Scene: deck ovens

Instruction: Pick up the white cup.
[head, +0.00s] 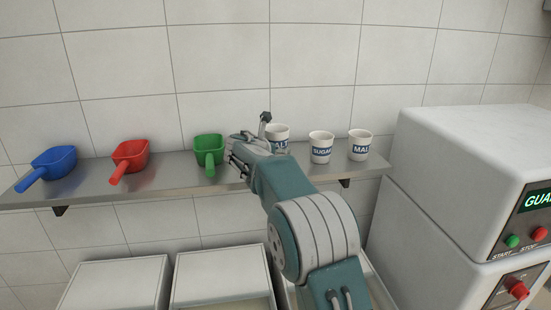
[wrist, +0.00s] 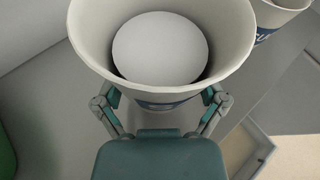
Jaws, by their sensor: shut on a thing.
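Three white cups with blue labels are at the right part of the metal shelf. The left white cup (head: 279,132) is partly hidden behind my gripper, and only the end of its label shows. In the wrist view this cup (wrist: 90,45) fills the top middle, with a pale round surface inside it. My gripper (wrist: 161,98) is shut on it, one finger on each side below the rim. I cannot tell whether its base touches the shelf. The SUGAR cup (head: 321,147) and a cup whose label starts MAL (head: 360,145) stand to its right.
The shelf (head: 90,188) also holds a blue scoop (head: 54,162), a red scoop (head: 131,155) and a green scoop (head: 209,149). A tiled wall is behind. Pale bins (head: 115,283) are below. A white machine (head: 465,150) with buttons stands at right.

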